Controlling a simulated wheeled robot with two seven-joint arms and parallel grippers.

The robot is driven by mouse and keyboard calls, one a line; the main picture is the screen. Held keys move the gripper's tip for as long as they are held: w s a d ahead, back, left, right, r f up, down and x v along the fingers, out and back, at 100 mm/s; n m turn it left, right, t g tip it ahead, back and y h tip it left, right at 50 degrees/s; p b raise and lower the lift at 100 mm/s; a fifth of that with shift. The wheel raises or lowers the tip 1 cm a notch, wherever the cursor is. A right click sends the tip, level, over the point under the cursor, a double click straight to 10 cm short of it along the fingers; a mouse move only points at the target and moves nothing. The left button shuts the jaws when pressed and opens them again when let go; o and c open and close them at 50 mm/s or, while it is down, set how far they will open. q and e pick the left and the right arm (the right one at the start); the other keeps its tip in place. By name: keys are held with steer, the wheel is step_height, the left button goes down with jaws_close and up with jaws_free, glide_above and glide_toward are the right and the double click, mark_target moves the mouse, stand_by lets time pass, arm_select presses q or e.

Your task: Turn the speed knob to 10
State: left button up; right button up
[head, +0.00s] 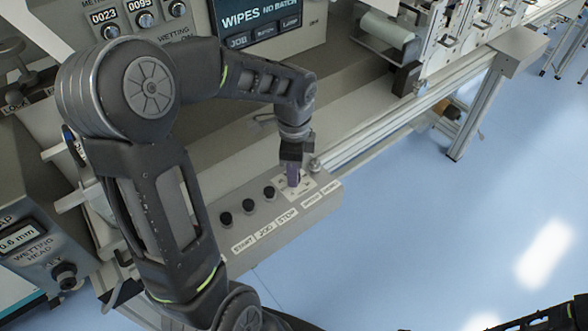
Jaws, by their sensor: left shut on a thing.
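The control box (225,245) is a grey sloped panel at the front edge of the machine. At its right end is a white dial plate (304,188), where the speed knob sits. My left gripper (292,178) points down onto this plate and is shut on the knob. The fingers cover the knob, so its pointer and setting cannot be read. The marks on the plate are too small to read. My right gripper is not in view; only dark parts of my own body show at the bottom right.
Several black buttons (248,205) stand left of the dial, with START, JOG and STOP labels below. A screen (255,22) reads WIPES NO BATCH. A metal rail (400,115) runs behind to the right. The blue floor (430,240) at right is clear.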

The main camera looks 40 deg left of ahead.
arm_select(q)
jaws_close()
steer(key=shift+n, duration=0.3)
steer(key=n+b, duration=0.1)
steer(key=n, duration=0.3)
steer(key=shift+b, duration=0.3)
steer(key=n+b, duration=0.1)
steer(key=n, duration=0.3)
stand_by(0.4)
steer(key=o, duration=0.9)
jaws_free()
steer(key=shift+r, duration=0.15)
